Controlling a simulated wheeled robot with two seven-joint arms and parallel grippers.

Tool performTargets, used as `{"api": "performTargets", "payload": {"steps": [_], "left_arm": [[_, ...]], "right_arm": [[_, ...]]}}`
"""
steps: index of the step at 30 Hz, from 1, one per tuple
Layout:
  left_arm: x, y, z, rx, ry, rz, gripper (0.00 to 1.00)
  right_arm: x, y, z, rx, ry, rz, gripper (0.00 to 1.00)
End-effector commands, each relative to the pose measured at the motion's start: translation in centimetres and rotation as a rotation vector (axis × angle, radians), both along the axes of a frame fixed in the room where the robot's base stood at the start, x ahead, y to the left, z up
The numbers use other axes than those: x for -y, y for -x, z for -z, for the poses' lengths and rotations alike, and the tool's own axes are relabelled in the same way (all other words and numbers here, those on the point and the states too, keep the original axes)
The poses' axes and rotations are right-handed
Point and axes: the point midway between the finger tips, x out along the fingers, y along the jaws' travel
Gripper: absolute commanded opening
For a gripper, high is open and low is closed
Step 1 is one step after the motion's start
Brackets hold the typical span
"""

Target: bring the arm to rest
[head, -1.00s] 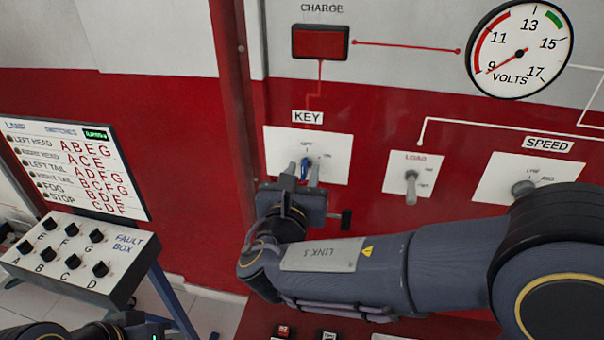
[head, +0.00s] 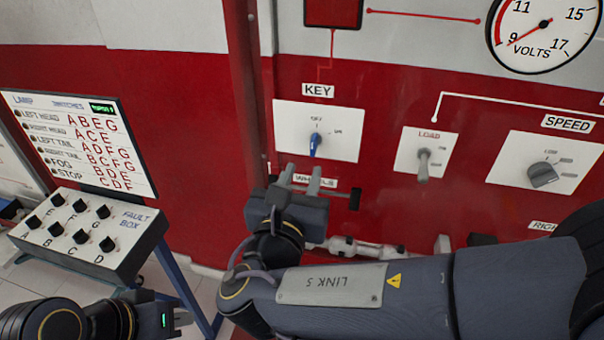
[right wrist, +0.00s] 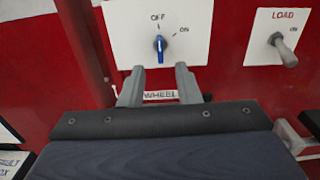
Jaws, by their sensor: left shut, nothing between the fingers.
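The blue key switch (head: 315,145) sits on its white plate under the KEY label, its handle close to upright; it also shows in the right wrist view (right wrist: 160,45). My right gripper (head: 300,174) is just below that plate, its two fingers apart with nothing between them. In the right wrist view the right gripper's fingers (right wrist: 158,85) reach up toward the plate's lower edge, below and clear of the key. My left gripper (head: 160,317) is at the lower left of the head view, with a green light; it is shut and empty, its fingertips hard to make out.
The LOAD toggle (head: 424,165) and SPEED knob (head: 543,175) are to the right on the red panel. A pipe (head: 360,247) runs below, behind my right arm. The fault box (head: 90,235) with several black knobs stands at the left, near my left arm.

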Motion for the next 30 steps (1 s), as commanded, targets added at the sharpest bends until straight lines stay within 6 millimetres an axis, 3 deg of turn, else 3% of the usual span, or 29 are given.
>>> {"api": "performTargets", "payload": {"steps": [5, 8, 11, 14, 17, 21, 24, 27, 30], "left_arm": [[0.0, 0.0, 0.0, 0.0, 0.0, 0.0, 0.0], [0.0, 0.0, 0.0, 0.0, 0.0, 0.0, 0.0], [0.0, 0.0, 0.0, 0.0, 0.0, 0.0, 0.0], [0.0, 0.0, 0.0, 0.0, 0.0, 0.0, 0.0], [0.0, 0.0, 0.0, 0.0, 0.0, 0.0, 0.0], [0.0, 0.0, 0.0, 0.0, 0.0, 0.0, 0.0], [0.0, 0.0, 0.0, 0.0, 0.0, 0.0, 0.0], [0.0, 0.0, 0.0, 0.0, 0.0, 0.0, 0.0], [0.0, 0.0, 0.0, 0.0, 0.0, 0.0, 0.0]], "right_arm": [[0.1, 0.0, 0.0, -0.001, -0.001, 0.001, 0.3], [1.2, -0.3, 0.3, -0.024, -0.033, 0.028, 0.3], [4.5, -0.9, 1.4, -0.087, -0.131, 0.106, 0.3], [9.9, -1.0, 3.4, -0.187, -0.307, 0.245, 0.3], [15.6, 0.2, 6.2, -0.287, -0.549, 0.425, 0.3], [22.3, 4.3, 10.6, -0.39, -0.974, 0.735, 0.3], [25.1, 8.7, 13.6, -0.413, -1.356, 0.999, 0.3], [25.7, 12.7, 15.4, -0.373, -1.751, 1.255, 0.3], [25.0, 15.5, 16.1, -0.281, -2.135, 1.479, 0.3]]}}
